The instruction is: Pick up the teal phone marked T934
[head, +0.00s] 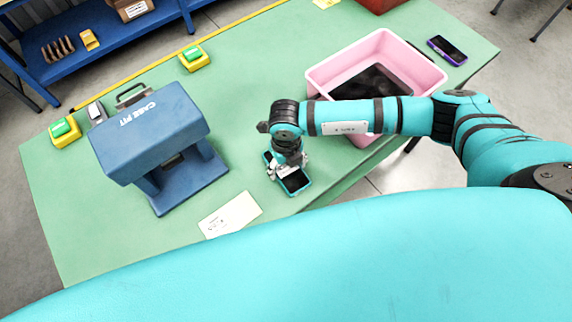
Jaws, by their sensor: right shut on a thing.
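A teal-edged phone (295,182) with a dark screen lies at the front edge of the green table. Its marking is too small to read. My right gripper (287,172) comes down over it from above and is shut on it; the wrist and fingers hide part of the phone. I cannot tell whether the phone still touches the table. My left gripper is not in view.
A pink bin (330,68) with a dark flat thing inside is at the right, near a purple phone (447,50). A white card (231,214) lies in front. Yellow boxes with green tops (194,57) (64,131) sit behind.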

